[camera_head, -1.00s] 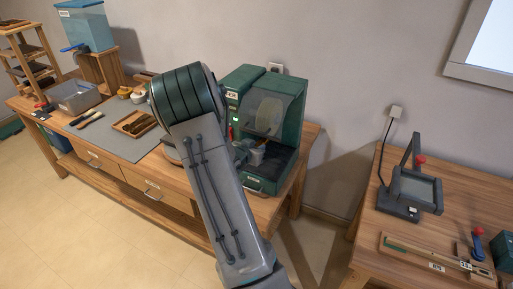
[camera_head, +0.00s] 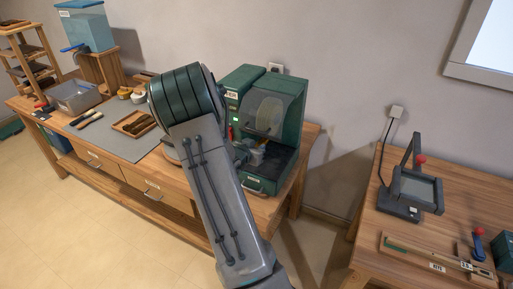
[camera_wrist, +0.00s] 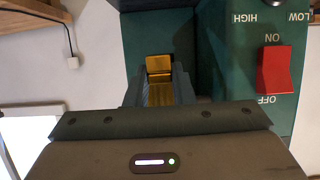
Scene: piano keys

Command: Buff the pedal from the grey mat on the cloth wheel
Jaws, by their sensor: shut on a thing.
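The green buffing machine (camera_head: 245,95) stands at the right end of the long bench, with the pale cloth wheel (camera_head: 267,115) under a clear hood. A small green light (camera_head: 235,120) is lit on its front. In the wrist view its green housing (camera_wrist: 215,60) carries a red ON/OFF switch (camera_wrist: 275,70). My gripper (camera_wrist: 158,78) is shut on a brass piece, which looks like the pedal (camera_wrist: 159,65), in front of the housing. Contact with the wheel cannot be seen. The grey mat (camera_head: 108,138) lies left of my arm.
A grey bin (camera_head: 75,103) and a blue tank (camera_head: 85,30) stand further left. A second table at right holds a hinged frame device (camera_head: 415,190) and a gauge board (camera_head: 430,255).

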